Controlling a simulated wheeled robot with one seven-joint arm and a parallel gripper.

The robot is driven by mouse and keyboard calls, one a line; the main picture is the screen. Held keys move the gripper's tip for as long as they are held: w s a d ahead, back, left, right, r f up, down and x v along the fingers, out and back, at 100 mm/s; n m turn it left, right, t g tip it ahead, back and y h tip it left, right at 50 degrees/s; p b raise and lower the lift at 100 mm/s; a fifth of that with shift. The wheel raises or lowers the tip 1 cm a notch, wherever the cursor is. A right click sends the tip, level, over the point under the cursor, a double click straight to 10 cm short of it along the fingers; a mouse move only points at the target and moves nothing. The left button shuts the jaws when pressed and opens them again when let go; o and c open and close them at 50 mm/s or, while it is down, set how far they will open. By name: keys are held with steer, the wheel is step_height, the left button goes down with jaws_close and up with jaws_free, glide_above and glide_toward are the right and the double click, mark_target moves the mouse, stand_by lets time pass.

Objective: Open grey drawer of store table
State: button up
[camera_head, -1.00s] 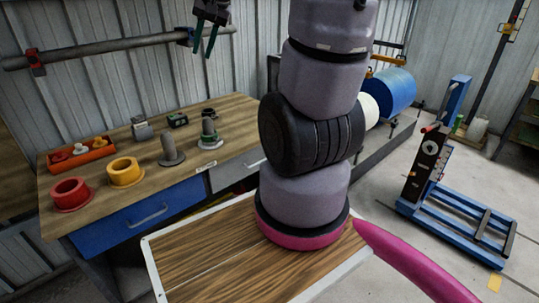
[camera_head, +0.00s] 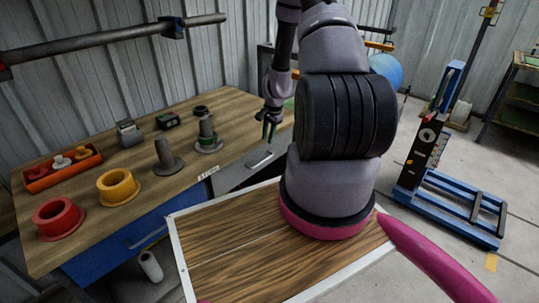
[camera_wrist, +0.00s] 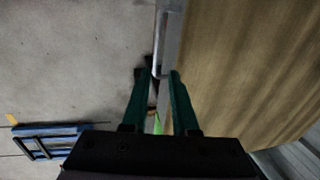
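The grey drawer (camera_head: 232,176) of the wooden-topped store table (camera_head: 90,150) appears shut, partly hidden by my arm. Its bar handle (camera_head: 260,159) is on the front. My gripper (camera_head: 268,132) is above the handle at the table's front edge, fingers pointing down. In the wrist view, my gripper (camera_wrist: 159,72) has its two green fingers apart. The handle (camera_wrist: 157,68) shows between the fingertips, beside the tabletop (camera_wrist: 245,60). I cannot tell whether the fingers touch it.
A blue drawer (camera_head: 130,240) is left of the grey one. On the tabletop are a red ring (camera_head: 59,219), a yellow ring (camera_head: 118,188), an orange tray (camera_head: 40,184) and grey spindles (camera_head: 165,158). A blue stand (camera_head: 450,195) is on the floor at right.

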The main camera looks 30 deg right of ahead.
mark_target(265, 160)
steer(key=x, duration=1.1)
steer(key=shift+s+d+f, duration=0.2)
steer(key=shift+d+f, duration=0.05)
steer(key=shift+f, duration=0.15)
jaws_close()
stand_by(0.9)
